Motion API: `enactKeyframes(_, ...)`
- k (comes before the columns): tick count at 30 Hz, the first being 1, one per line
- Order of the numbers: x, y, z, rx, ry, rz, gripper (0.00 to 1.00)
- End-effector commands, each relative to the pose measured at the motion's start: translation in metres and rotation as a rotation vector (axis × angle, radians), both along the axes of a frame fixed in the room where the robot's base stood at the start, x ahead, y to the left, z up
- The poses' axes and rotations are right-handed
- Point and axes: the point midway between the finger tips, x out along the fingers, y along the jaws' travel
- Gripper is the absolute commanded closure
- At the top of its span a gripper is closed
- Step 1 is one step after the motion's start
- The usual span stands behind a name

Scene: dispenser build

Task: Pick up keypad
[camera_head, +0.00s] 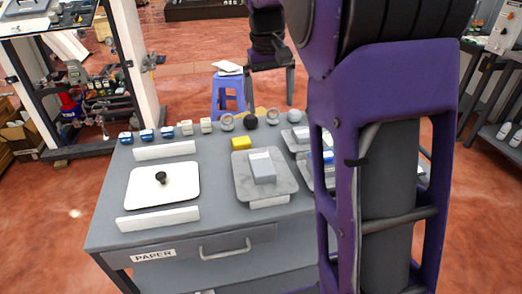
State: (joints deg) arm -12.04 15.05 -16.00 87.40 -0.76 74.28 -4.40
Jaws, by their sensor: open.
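I cannot tell for certain which part is the keypad. A light grey block (262,169) lies on a grey tray (283,188) in the middle of the workbench, and a small item with a blue top (320,157) shows on a tray farther right, partly hidden by my arm. My gripper (270,97) hangs beyond the far edge of the bench in the picture. Its two dark fingers point down, spread apart, with nothing seen between them.
The grey workbench (105,225) has a drawer labelled PAPER. A white plate with a black knob (170,187) lies between two white bars. A blue stool (230,95) stands behind. My purple arm covers the bench's right side.

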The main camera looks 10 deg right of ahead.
Motion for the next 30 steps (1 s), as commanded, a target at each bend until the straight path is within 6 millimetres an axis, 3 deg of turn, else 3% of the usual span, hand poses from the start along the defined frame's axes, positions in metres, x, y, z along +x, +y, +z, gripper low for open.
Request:
enactKeyframes(3, -0.007, 0.019, -0.003, 0.075, 0.050, -0.022, 0.00)
enactKeyframes(6, -0.009, 0.025, -0.015, 0.092, 0.066, -0.024, 0.00)
enactKeyframes(15, -0.010, 0.025, -0.080, 0.091, 0.066, -0.023, 0.00)
enactKeyframes(21, -0.009, 0.025, -0.114, 0.089, 0.064, -0.022, 0.00)
enactKeyframes(30, -0.010, 0.025, -0.132, 0.089, 0.063, -0.023, 0.00)
